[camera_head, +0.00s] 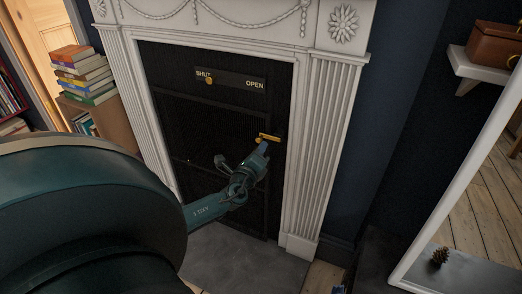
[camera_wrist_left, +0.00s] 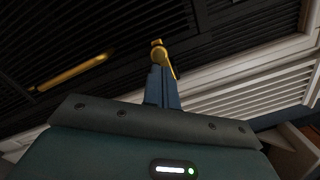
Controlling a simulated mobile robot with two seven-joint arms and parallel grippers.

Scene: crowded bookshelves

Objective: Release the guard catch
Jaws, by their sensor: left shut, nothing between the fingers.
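The black guard (camera_head: 215,115) fills the opening of a white fireplace. Its plate (camera_head: 235,81) reads SHUT at left and OPEN at right, with a round brass knob (camera_head: 209,80) under SHUT. A small brass catch (camera_head: 269,137) sits at the guard's right side; it also shows in the left wrist view (camera_wrist_left: 159,52). My left gripper (camera_head: 262,149) is shut and empty, its blue fingertips right at the catch. In the left wrist view the fingers (camera_wrist_left: 163,84) partly cover the catch; I cannot tell whether they touch it. My right gripper is not in view.
A long brass bar (camera_wrist_left: 73,72) lies across the dark slats in the left wrist view. The white fireplace surround (camera_head: 325,150) stands close right of the catch. Stacked books (camera_head: 82,75) are at left. A white-framed mirror (camera_head: 470,200) is at right.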

